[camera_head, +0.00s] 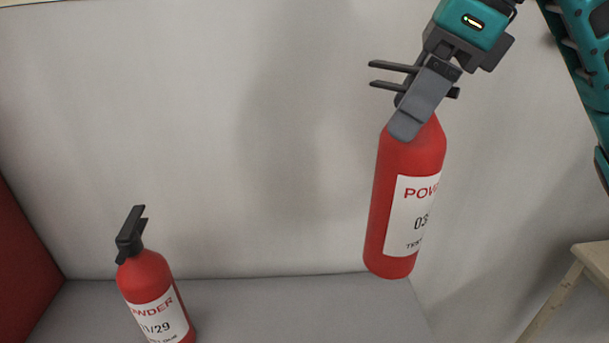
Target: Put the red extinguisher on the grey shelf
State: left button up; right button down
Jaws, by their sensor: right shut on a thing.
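A red extinguisher (388,205) with a white label hangs from my right gripper (412,108) in the head view. The gripper is shut on it at its top, by the black handle and neck. The extinguisher is slightly tilted and appears to be in the air, near the right end of the grey shelf (290,310). A second red extinguisher (145,275) with a black handle stands on the left part of the shelf, tilted in the picture; its base is cut off by the frame. My left gripper does not show.
A red panel (25,265) borders the shelf at the left. A pale wall (190,120) is behind. A light wooden stool or table (590,262) stands at the lower right. The shelf's middle, right of the standing extinguisher, is clear.

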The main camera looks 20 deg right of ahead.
aim_at(387, 240)
jog(key=shift+s+f, duration=0.15)
jog(key=shift+f, duration=0.25)
notch_tip(387, 240, down, 14)
jog(key=b, duration=0.3)
jog(key=shift+f+b, duration=0.1)
jog(key=shift+b, duration=0.3)
jog(key=shift+f, duration=0.75)
notch_tip(387, 240, down, 3)
jog(key=shift+r+b, duration=0.1)
jog(key=shift+b, duration=0.35)
jog(key=shift+f, duration=0.25)
jog(key=shift+f, duration=0.1)
